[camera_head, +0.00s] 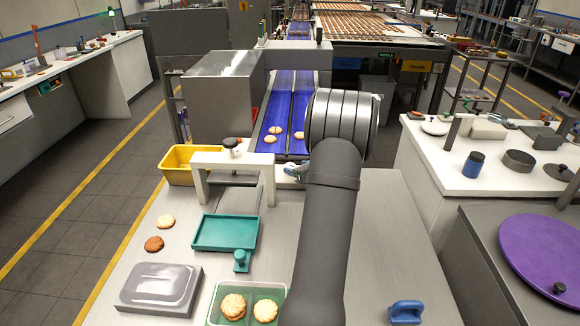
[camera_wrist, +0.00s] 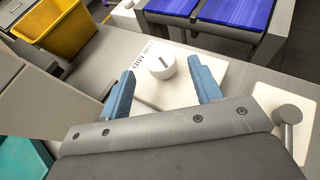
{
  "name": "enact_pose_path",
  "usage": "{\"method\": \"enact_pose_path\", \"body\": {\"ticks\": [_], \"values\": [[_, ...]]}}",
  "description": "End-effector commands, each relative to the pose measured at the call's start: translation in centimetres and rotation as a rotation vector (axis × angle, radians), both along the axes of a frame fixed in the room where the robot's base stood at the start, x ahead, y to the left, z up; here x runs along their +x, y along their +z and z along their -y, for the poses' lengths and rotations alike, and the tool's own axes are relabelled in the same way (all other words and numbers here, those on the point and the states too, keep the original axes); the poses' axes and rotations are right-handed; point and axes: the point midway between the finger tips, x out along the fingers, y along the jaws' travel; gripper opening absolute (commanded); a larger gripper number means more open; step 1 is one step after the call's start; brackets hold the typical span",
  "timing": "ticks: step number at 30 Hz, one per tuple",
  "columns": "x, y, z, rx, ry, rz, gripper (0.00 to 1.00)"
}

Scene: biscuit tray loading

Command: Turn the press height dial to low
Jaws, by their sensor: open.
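The press height dial (camera_wrist: 160,61) is a round white knob with a dark slot mark on its top, in the upper middle of the wrist view. It sits on a pale panel (camera_wrist: 184,91) with small dark lettering beside it, partly too small to read. My gripper (camera_wrist: 162,74) is open, its two blue fingers on the left and right of the dial with gaps on both sides. In the head view a blue part of my gripper (camera_head: 297,170) shows beside my arm, which hides the dial there.
A white bridge-shaped frame (camera_head: 207,161) with a black-topped knob stands left of my gripper. A yellow bin (camera_head: 179,171), a teal tray (camera_head: 225,246) and a grey lidded box (camera_head: 160,288) are also on the left. A blue conveyor (camera_head: 280,108) with biscuits lies beyond.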

Motion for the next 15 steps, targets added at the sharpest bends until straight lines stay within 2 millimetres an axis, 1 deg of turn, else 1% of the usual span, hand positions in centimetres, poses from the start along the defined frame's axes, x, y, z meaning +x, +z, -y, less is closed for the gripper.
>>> {"method": "enact_pose_path", "body": {"ticks": [1, 6, 10, 15], "values": [[0.8, -0.5, -0.7, 0.000, 0.003, -0.001, 0.58], [2.8, -1.5, -2.2, 0.000, 0.001, 0.000, 0.58], [3.6, -1.9, -2.7, 0.000, 0.001, 0.000, 0.58], [3.9, -2.0, -3.0, 0.000, 0.001, 0.000, 0.58]]}}
